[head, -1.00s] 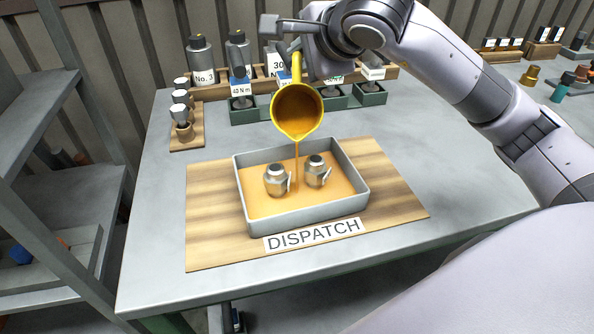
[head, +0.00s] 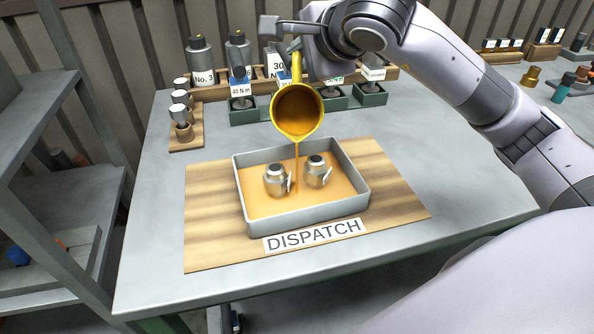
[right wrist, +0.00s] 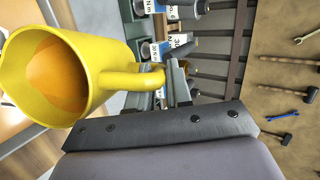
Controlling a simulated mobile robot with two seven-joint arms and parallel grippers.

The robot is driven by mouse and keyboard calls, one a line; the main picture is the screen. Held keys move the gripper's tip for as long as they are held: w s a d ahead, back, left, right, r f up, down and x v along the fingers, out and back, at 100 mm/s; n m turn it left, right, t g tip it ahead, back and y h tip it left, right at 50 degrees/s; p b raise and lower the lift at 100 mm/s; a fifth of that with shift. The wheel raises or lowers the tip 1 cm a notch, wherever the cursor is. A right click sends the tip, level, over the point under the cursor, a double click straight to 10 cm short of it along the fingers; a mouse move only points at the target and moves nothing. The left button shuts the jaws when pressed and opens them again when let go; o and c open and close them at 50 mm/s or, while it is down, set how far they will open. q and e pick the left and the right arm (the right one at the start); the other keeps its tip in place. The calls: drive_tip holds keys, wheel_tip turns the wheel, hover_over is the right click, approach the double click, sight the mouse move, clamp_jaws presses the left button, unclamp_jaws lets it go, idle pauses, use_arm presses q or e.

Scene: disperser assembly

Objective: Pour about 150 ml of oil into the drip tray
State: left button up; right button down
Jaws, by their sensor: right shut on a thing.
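My right gripper (head: 296,53) is shut on the handle of a yellow jug (head: 297,110). The jug is tilted, and a thin stream of orange-brown oil (head: 297,160) runs from its lip into the grey drip tray (head: 300,221). Oil covers the tray's floor around two metal fittings (head: 276,181) (head: 317,171) that stand in it. In the right wrist view the jug (right wrist: 85,70) still has oil inside, and its handle runs to the gripper (right wrist: 172,80). My left gripper is not in view.
The tray stands on a wooden board (head: 390,190) with a DISPATCH label (head: 314,235). Behind are green bins (head: 243,110), grey bottles (head: 200,60) and a wooden rack (head: 187,135) with several metal-topped parts. The grey table is clear at right; a shelf (head: 60,190) stands at left.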

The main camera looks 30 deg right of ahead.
drive_tip(key=shift+w+d+r+p, duration=0.15)
drive_tip(key=shift+r+p, duration=0.3)
drive_tip(key=shift+p, duration=0.65)
drive_tip(key=w+g+p, duration=0.1)
drive_tip(key=p, duration=0.1)
drive_tip(key=d+f+m+g+y+p, duration=0.1)
drive_tip(key=p, duration=0.2)
drive_tip(key=shift+w+f+g, duration=0.15)
drive_tip(key=shift+w+g, duration=0.2)
drive_tip(key=shift+g, duration=0.05)
drive_tip(key=shift+f, duration=0.15)
drive_tip(key=shift+w+d+g+y+p, duration=0.3)
drive_tip(key=shift+w+g+p, duration=0.25)
drive_tip(key=shift+p, duration=0.3)
use_arm(q)
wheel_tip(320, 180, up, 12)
drive_tip(key=p, duration=0.5)
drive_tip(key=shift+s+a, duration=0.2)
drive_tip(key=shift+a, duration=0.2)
use_arm(e)
drive_tip(key=w+d+r+m+g+y, duration=0.1)
drive_tip(key=w+d+g+y, duration=0.1)
drive_tip(key=w+g, duration=0.3)
drive_tip(key=shift+w+d+m+g+y, duration=0.15)
drive_tip(key=shift+d+m+g+y, duration=0.3)
drive_tip(key=shift+g, duration=0.3)
